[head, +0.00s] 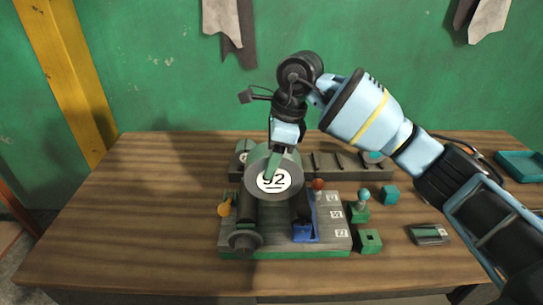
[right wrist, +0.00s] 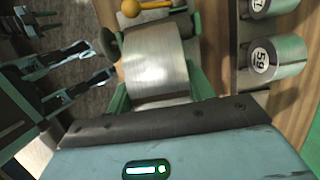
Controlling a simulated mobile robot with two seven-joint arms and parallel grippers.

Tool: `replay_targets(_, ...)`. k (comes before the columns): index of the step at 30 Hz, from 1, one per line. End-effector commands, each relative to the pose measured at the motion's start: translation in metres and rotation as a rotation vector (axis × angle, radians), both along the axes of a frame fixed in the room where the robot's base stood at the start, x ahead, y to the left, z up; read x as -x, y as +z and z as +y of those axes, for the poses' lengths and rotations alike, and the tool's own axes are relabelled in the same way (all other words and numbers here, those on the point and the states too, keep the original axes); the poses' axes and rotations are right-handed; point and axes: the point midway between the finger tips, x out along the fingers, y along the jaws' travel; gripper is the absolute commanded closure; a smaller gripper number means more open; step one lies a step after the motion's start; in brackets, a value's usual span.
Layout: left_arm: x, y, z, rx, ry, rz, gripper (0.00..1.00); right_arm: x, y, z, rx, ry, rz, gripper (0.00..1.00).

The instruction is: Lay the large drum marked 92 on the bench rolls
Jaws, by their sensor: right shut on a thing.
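The large drum marked 92 (head: 288,180) is a metal cylinder with its white number disc facing the head camera. My right gripper (head: 272,163) is shut on it from above. In the right wrist view, the drum (right wrist: 155,65) lies on its side between the green fingers. It is over the bench rolls (head: 246,207), dark rods on the grey stand; I cannot tell whether it touches them. The drum and gripper hide part of the rolls. My left gripper is not in view in the head view.
The grey stand (head: 275,243) has an orange knob (head: 225,208), a red knob (head: 318,184) and a blue bracket (head: 306,233). A rack (head: 335,163) holding smaller drums is behind. A teal cube (head: 391,195), green block (head: 369,241) and teal tray (head: 519,166) are right. The left tabletop is clear.

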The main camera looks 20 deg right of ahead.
Motion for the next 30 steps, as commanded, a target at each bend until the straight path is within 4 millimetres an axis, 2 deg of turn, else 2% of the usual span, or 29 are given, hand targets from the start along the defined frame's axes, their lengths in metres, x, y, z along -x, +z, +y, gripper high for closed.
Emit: replay_targets(30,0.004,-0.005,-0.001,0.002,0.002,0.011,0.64,0.000,-0.016,0.000,-0.001,0.000,-0.004,0.84)
